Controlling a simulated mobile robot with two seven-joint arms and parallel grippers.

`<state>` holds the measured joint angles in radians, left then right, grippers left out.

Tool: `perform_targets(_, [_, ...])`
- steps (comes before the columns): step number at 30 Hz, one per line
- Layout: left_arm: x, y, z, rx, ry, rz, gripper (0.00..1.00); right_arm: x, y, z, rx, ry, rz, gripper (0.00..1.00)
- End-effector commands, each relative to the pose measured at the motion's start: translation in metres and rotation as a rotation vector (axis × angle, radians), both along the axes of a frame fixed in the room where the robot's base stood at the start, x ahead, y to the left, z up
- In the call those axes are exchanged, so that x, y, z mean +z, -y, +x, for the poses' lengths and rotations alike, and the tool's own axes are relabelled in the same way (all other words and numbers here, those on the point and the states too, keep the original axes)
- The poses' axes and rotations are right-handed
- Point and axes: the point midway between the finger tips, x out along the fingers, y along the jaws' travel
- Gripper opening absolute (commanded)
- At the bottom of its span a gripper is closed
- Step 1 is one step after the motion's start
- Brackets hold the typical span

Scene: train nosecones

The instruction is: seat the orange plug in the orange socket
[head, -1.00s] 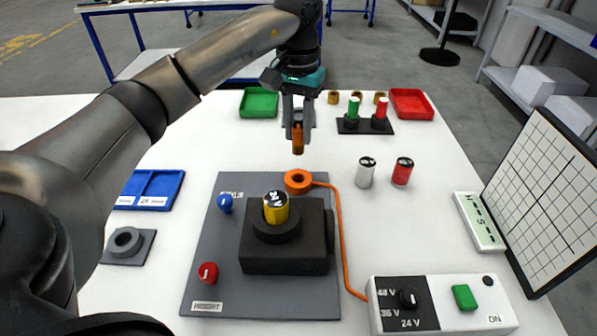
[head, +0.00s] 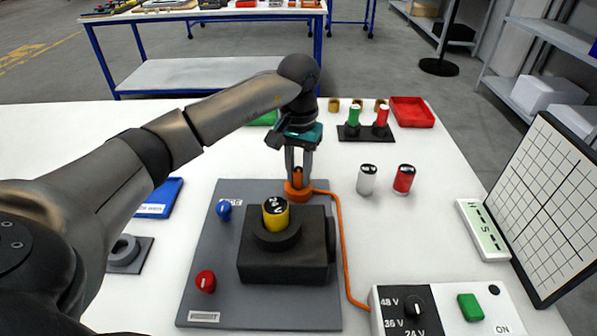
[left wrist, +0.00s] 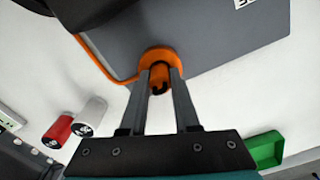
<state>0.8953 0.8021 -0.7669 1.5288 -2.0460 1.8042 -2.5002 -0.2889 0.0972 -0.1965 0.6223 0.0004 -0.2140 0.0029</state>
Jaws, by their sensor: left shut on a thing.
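The orange socket (head: 299,194) is a ring at the back edge of the grey board, with an orange cable running from it. It also shows in the left wrist view (left wrist: 161,55). My left gripper (head: 298,180) points down right over the socket and is shut on the orange plug (head: 297,173). In the left wrist view the plug (left wrist: 158,78) sits between the fingers (left wrist: 160,76), in line with the socket's ring. The plug's lower end is hidden at the ring, so I cannot tell how deep it sits. My right gripper is not in view.
A black block (head: 285,262) with a yellow cylinder (head: 275,213) stands in front of the socket. A white cylinder (head: 366,181) and a red one (head: 404,180) stand to the right. A voltage box (head: 440,310) is at front right. Clear table lies between.

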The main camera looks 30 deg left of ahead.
Motion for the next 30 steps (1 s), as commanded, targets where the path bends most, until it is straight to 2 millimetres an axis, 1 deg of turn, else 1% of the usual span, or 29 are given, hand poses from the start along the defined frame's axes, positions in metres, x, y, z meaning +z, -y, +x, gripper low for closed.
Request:
perform_targets(2, [-0.003, 0.0, 0.0, 0.0, 0.0, 0.001, 0.0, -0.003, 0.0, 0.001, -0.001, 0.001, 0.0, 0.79])
perform_targets(3, [-0.003, 0.0, 0.0, 0.0, 0.0, 0.001, 0.32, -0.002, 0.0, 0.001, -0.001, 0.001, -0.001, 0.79])
perform_targets(10, [-0.002, 0.0, 0.0, 0.0, 0.0, 0.0, 0.58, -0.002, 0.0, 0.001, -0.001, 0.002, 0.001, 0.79])
perform_targets(11, [-0.002, 0.0, 0.0, 0.0, 0.0, 0.0, 0.6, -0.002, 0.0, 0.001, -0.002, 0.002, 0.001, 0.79])
perform_targets(18, [-0.001, 0.0, 0.0, 0.0, 0.0, 0.0, 0.6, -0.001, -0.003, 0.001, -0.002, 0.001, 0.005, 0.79])
perform_targets(21, [0.003, 0.0, 0.0, 0.0, 0.0, 0.0, 0.6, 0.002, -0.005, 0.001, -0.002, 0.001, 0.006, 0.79])
perform_targets(23, [0.012, 0.0, 0.001, 0.0, 0.004, 0.001, 0.6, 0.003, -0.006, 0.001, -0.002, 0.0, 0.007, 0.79])
perform_targets(26, [0.031, -0.001, 0.001, 0.001, 0.005, 0.002, 0.6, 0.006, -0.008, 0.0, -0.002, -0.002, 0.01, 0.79])
perform_targets(30, [0.064, 0.0, 0.001, 0.0, 0.006, 0.0, 0.6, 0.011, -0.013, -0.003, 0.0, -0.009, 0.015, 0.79])
